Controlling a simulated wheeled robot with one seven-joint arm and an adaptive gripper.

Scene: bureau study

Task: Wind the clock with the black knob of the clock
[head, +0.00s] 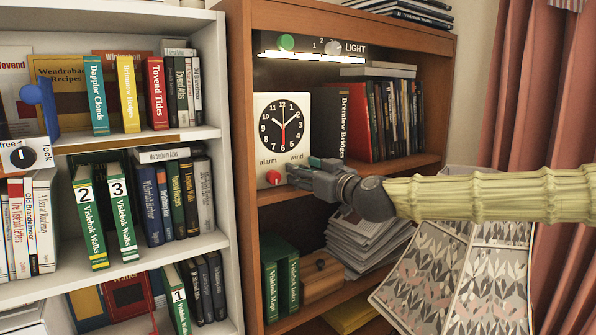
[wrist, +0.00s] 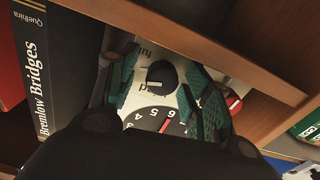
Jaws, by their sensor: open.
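The clock (head: 283,135) is white with a black dial and a red hand, upright on a shelf of the brown bookcase. Its lower face reads "alarm" and "wind". The black wind knob (wrist: 161,75) shows in the wrist view with a pale pointer line; my gripper hides it in the head view. My gripper (head: 302,172) is at the clock's lower right corner. In the wrist view my gripper (wrist: 160,66) is open, with one green-padded finger on each side of the black knob. Whether the pads touch it I cannot tell. A red alarm knob (head: 273,177) sits at the lower left.
The book "Bremlow Bridges" (head: 330,125) stands just right of the clock, with more books beyond. The shelf board (wrist: 225,50) passes close to my fingers. A patterned lampshade (head: 450,278) is below my arm. A lit strip lamp (head: 312,57) hangs above the clock.

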